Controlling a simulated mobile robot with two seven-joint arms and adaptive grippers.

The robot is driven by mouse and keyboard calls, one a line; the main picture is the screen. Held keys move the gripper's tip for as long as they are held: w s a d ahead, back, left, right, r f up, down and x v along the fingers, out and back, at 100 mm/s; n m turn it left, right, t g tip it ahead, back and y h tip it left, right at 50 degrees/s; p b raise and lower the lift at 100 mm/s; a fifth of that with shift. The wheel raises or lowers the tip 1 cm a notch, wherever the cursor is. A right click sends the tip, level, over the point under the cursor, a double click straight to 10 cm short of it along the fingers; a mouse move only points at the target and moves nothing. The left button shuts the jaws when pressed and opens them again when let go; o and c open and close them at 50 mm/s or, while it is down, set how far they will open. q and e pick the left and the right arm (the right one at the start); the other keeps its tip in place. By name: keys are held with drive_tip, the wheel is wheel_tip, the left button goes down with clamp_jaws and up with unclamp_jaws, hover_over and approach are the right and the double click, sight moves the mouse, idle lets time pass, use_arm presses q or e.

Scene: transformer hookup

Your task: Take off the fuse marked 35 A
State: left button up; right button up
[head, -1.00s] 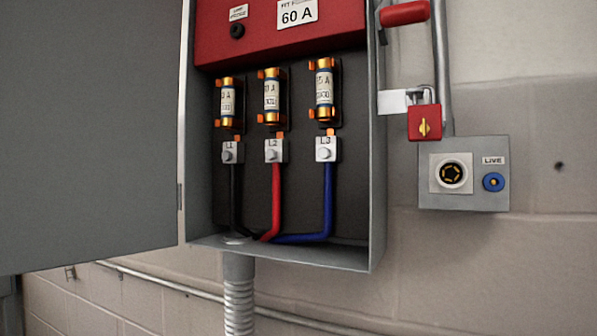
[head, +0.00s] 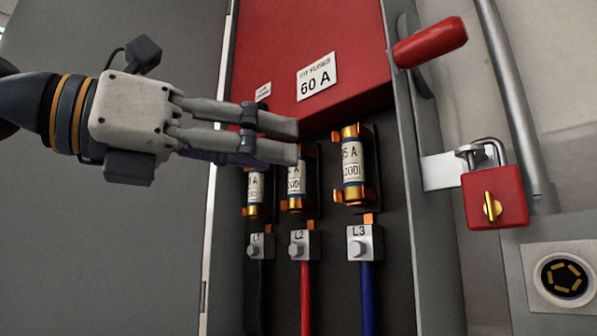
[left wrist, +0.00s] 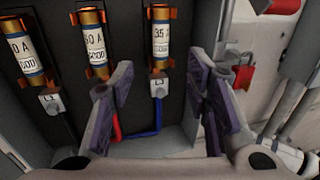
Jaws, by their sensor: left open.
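The fuse marked 35 A (head: 352,165) is a gold-capped cylinder with a white label, upright in orange clips above the L3 terminal (head: 364,243). Its first digit is hard to read in the head view, but 35 shows in the left wrist view (left wrist: 160,42). My left gripper (head: 297,142) is open and empty, left of this fuse and in front of the tops of the L1 fuse (head: 255,192) and L2 fuse (head: 297,184), partly hiding them. In the left wrist view its fingers (left wrist: 158,76) stand apart, with the 35 A fuse beyond the gap.
A red panel (head: 300,40) with a 60 A label covers the box top. The open door (head: 110,240) stands left. The box's right wall (head: 428,230), a red handle (head: 430,42) and a red padlock (head: 494,197) lie right of the fuses.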

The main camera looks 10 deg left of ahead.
sight(346, 165)
use_arm(q)
drive_tip(key=x, duration=1.1)
drive_tip(key=shift+d, duration=0.15)
drive_tip(key=c, duration=1)
clamp_jaws()
